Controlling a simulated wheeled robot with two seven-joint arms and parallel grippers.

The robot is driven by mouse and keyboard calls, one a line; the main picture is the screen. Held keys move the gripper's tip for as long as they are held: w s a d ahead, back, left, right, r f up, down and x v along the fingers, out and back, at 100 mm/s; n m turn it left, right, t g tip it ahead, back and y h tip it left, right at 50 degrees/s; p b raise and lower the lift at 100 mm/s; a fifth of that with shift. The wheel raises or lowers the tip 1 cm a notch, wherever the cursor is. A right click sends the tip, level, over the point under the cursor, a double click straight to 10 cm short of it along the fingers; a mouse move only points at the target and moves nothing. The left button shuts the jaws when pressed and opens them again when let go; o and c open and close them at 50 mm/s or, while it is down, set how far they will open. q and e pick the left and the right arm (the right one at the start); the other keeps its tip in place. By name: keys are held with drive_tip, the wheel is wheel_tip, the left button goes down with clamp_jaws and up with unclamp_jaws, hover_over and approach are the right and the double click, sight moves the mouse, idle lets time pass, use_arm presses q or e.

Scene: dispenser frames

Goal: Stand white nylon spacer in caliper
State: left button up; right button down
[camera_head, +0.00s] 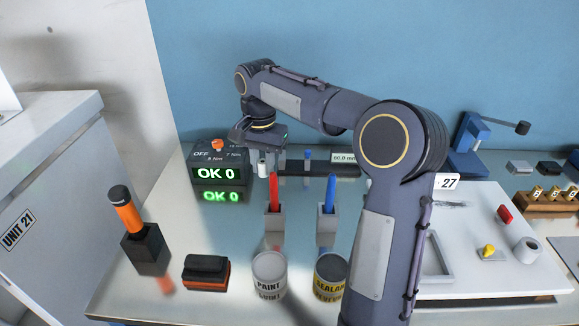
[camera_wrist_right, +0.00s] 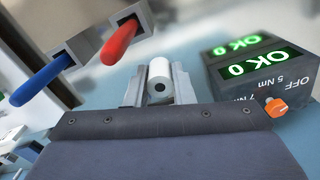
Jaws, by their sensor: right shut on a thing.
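My right gripper (camera_head: 270,163) is shut on the white nylon spacer (camera_wrist_right: 159,72), which sits between its two fingers in the right wrist view. The spacer is a small white cylinder with a dark hole in the end facing that camera. In the head view it shows as a small white piece (camera_head: 262,170) below the gripper, above the back of the bench. A dark bar (camera_head: 322,169), apparently the caliper, lies just right of the gripper, with a blue part and a 60.0 mm label (camera_head: 345,158). The gripper hides its left end. My left gripper is out of view.
A torque tester (camera_head: 219,180) reading OK 0 stands close left of the gripper. Holders with a red marker (camera_head: 273,190) and a blue marker (camera_head: 329,193) stand in front. Paint (camera_head: 269,273) and sealant (camera_head: 331,274) cans are nearer. Bare bench lies at left centre.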

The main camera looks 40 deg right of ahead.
drive_tip(key=s+d+r+m, duration=0.1)
drive_tip(key=s+d+m, duration=0.1)
drive_tip(key=d+m, duration=0.5)
drive_tip(key=s+d+r+m, duration=0.1)
drive_tip(key=s+d+m, duration=0.2)
drive_tip(key=d, duration=0.8)
drive_tip(key=p, duration=0.3)
hover_over(293, 167)
drive_tip(key=s, duration=0.1)
drive_tip(key=shift+m, duration=0.4)
wheel_tip(293, 167, down, 9)
drive_tip(key=shift+d+r, duration=0.1)
drive_tip(key=shift+w+f, duration=0.5)
drive_tip(key=shift+f, duration=0.2)
wheel_tip(293, 167, down, 3)
drive_tip(key=shift+f, duration=0.1)
